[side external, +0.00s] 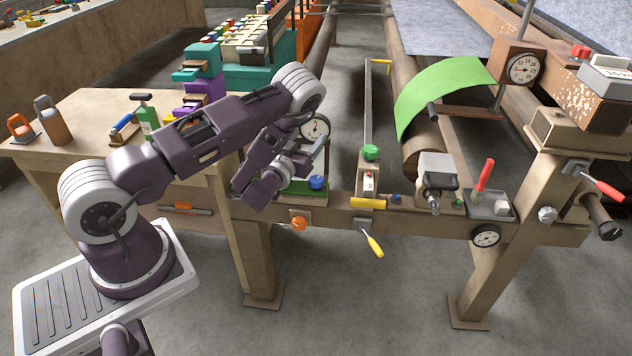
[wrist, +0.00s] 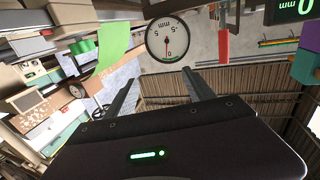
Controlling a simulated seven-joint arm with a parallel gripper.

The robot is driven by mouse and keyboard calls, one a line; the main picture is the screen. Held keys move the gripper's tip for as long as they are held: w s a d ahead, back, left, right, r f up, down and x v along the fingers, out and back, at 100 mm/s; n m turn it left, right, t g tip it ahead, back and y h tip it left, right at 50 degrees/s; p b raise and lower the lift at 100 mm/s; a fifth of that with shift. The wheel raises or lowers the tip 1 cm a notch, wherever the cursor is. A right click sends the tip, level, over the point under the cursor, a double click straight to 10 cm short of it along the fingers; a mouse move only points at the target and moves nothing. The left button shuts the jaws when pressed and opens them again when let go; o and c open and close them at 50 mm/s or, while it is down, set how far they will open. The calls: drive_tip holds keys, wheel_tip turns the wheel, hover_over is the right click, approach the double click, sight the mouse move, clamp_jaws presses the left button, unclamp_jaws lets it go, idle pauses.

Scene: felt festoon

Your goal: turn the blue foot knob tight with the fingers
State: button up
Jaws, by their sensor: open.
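A blue knob (side external: 317,182) sits low on the green foot (side external: 300,193) of a dial gauge stand, on the near beam. The round white dial (side external: 316,128) stands just above and behind it. My gripper (side external: 320,146) is beside the dial, above the blue knob and apart from it. In the wrist view my gripper (wrist: 160,76) shows two spread dark fingers with nothing between them, and a white dial (wrist: 167,38) lies beyond. I cannot make out the blue knob in the wrist view. My wrist partly hides the stand in the side view.
A smaller blue knob (side external: 396,199) sits farther right on the beam. A green knob (side external: 370,152) tops a post between them. An orange knob (side external: 299,223) and a yellow-handled tool (side external: 373,244) are on the beam's front. A grey clamp (side external: 436,172) stands right.

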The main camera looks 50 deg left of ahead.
wheel_tip(320, 180, up, 15)
drive_tip(key=w+a+f+n+g+y, duration=0.1)
drive_tip(key=w+a+f+n+g, duration=0.25)
drive_tip(key=a+g, duration=0.2)
drive_tip(key=w+a+f+n+g, duration=0.25)
drive_tip(key=a+n+g, duration=0.2)
drive_tip(key=a, duration=0.25)
drive_tip(key=d+r+n+g+h, duration=0.2)
drive_tip(key=d+r+g+h, duration=0.1)
drive_tip(key=d, duration=0.3)
drive_tip(key=d+r+n+g+h, duration=0.2)
drive_tip(key=d+g, duration=0.1)
drive_tip(key=d, duration=0.4)
approach(317, 180)
drive_tip(key=x, duration=0.9)
drive_tip(key=shift+a+f, duration=0.15)
drive_tip(key=shift+f, duration=0.05)
clamp_jaws()
drive_tip(key=shift+w, duration=0.1)
